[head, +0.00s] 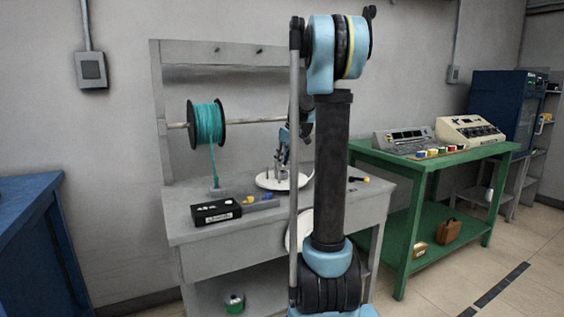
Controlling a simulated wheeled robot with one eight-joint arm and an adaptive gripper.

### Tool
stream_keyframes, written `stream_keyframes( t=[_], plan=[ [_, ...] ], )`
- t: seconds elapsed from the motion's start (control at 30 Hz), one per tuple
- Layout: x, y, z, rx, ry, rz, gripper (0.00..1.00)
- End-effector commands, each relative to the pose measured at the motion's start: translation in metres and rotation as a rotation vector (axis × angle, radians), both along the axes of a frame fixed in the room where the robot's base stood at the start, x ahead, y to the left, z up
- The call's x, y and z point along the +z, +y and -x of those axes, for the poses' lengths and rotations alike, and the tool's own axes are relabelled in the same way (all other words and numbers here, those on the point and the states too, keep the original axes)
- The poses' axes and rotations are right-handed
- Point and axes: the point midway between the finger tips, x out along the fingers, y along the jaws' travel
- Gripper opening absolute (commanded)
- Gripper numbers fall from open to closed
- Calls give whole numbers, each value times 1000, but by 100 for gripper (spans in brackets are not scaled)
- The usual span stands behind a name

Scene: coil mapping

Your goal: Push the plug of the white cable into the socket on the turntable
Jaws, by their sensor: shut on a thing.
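The turntable (266,182) is a white round disc on the grey workbench, partly hidden behind my arm. Small grey upright parts stand on it; I cannot make out the socket among them. My gripper (281,163) is over the turntable, small and partly hidden by my arm. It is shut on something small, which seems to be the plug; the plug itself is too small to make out. The white cable cannot be told apart. Whether the plug touches the socket cannot be seen.
The workbench (215,262) carries a black box (216,212), small yellow and blue pieces and a dark tool (358,179). A teal cable spool (206,123) hangs on a rod above. A green table (435,165) with instruments stands right, a blue cabinet (30,235) left.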

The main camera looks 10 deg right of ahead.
Motion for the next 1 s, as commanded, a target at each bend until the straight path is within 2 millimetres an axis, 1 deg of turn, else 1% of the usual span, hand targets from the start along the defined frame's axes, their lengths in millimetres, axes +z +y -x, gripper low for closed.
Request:
stream_keyframes(
  t=[1.0],
  plan=[
    [-14, 0, 0, 0, 0, 0, 0]
  ],
)
